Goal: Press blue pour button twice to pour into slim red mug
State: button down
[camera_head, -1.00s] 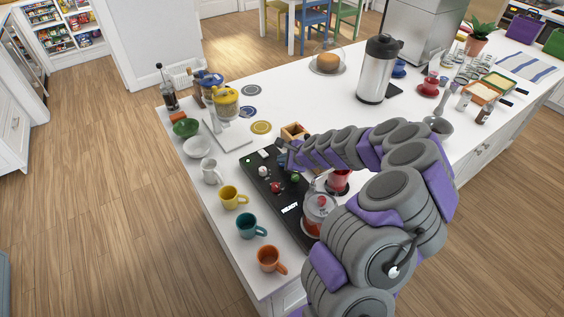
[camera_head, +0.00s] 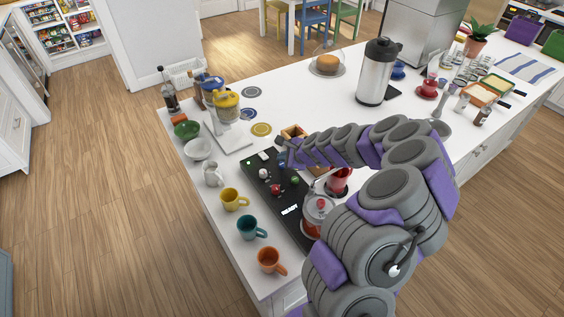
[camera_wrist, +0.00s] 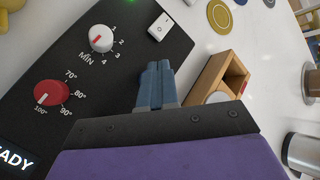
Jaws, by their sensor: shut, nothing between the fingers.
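The black control panel (camera_head: 258,180) lies on the white counter and also shows in the wrist view (camera_wrist: 85,75). It has a white dial (camera_wrist: 101,38), a red dial (camera_wrist: 51,93), a white switch (camera_wrist: 159,28) and a lit READY display (camera_head: 290,211). A green button (camera_head: 295,181) shows near my arm. I cannot make out the blue pour button; my fingers and wrist cover part of the panel. My gripper (camera_wrist: 158,72) is shut and empty, its blue-grey fingertips over the panel's edge. A red mug (camera_head: 338,182) stands beyond the panel, partly hidden by my arm.
A glass pot with a red lid (camera_head: 317,211) stands close to my arm. A wooden box (camera_wrist: 220,80) is just right of my fingers. Yellow (camera_head: 233,200), teal (camera_head: 249,228) and orange (camera_head: 269,261) mugs line the near edge. A steel carafe (camera_head: 375,75) stands farther back.

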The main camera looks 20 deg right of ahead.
dwell(0.3)
jog(key=shift+r+p, duration=2.05)
jog(key=shift+r, duration=0.5)
